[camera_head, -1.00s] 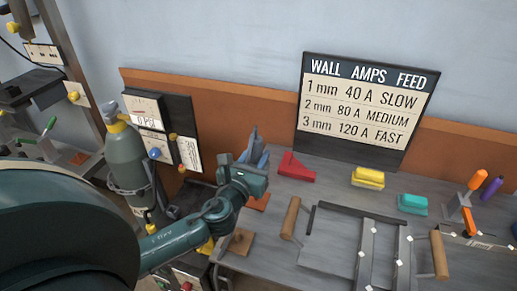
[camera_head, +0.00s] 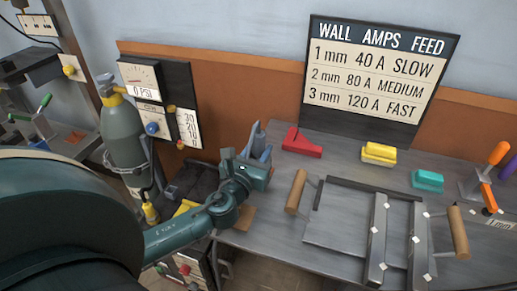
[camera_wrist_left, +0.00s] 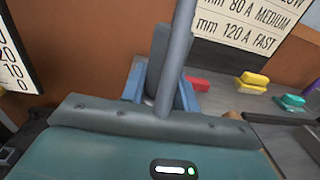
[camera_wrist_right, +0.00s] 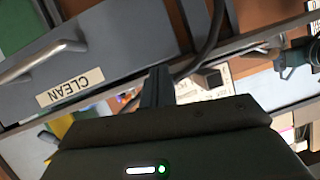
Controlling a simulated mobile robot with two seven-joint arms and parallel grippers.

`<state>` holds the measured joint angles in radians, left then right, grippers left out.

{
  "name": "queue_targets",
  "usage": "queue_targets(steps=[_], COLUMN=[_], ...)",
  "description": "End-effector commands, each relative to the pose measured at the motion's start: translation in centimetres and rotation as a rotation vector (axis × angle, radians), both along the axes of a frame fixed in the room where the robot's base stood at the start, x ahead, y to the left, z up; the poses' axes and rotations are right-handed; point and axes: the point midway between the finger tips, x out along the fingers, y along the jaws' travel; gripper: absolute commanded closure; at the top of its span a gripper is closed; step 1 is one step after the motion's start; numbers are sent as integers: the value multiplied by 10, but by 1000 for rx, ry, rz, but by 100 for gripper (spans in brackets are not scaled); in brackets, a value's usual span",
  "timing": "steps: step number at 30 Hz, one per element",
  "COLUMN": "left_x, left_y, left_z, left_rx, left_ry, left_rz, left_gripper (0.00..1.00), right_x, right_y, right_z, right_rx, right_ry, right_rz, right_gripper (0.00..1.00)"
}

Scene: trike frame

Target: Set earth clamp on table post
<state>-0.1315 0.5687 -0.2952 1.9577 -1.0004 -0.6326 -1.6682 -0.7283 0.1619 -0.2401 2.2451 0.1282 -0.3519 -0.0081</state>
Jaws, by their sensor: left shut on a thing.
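My left gripper (camera_head: 258,160) is shut on a blue-grey thing (camera_head: 257,141), seemingly the earth clamp, above the left part of the table. In the left wrist view, blue sides of the held thing (camera_wrist_left: 133,82) show around the grey fingers (camera_wrist_left: 166,75), and a grey rod (camera_wrist_left: 180,45) crosses in front. I cannot tell whether the rod is the table post or part of the clamp. The lower part of the clamp is hidden by my gripper. My right gripper (camera_wrist_right: 157,86) shows only in its own wrist view, its dark fingers together with nothing visible between them.
The table (camera_head: 335,155) holds a red block (camera_head: 301,143), a yellow block (camera_head: 378,153), a teal block (camera_head: 427,180) and a frame with wooden handles (camera_head: 297,192). A gas cylinder (camera_head: 124,140) and a gauge panel (camera_head: 155,100) stand left. A settings board (camera_head: 375,80) stands behind.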

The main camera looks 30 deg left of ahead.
Motion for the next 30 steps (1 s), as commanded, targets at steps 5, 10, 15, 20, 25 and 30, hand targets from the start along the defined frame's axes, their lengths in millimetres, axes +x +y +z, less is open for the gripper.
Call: queue_targets(steps=[5, 10, 15, 20, 25, 30], left_x=[0, 0, 0, 0, 0, 0], left_y=[0, 0, 0, 0, 0, -1], left_z=[-6, -6, -6, -7, -9, -12], left_rx=[-1, -2, -1, -1, -2, -1], left_ry=[-2, -2, -3, -3, -2, -3], left_rz=[-1, -1, -1, -1, -1, -1], left_gripper=[92, 92, 92, 92, 92, 92], right_x=[-2, -1, -1, -2, -2, -3], right_y=[-4, -6, -6, -6, -4, -3], right_z=[2, 3, 3, 3, 1, -1], right_rx=[-6, -9, -9, -10, -8, -6], right_ry=[-20, -27, -26, -23, -21, -20], right_rz=[-6, -9, -7, -6, -3, -1], right_gripper=[100, 100, 100, 100, 100, 100])
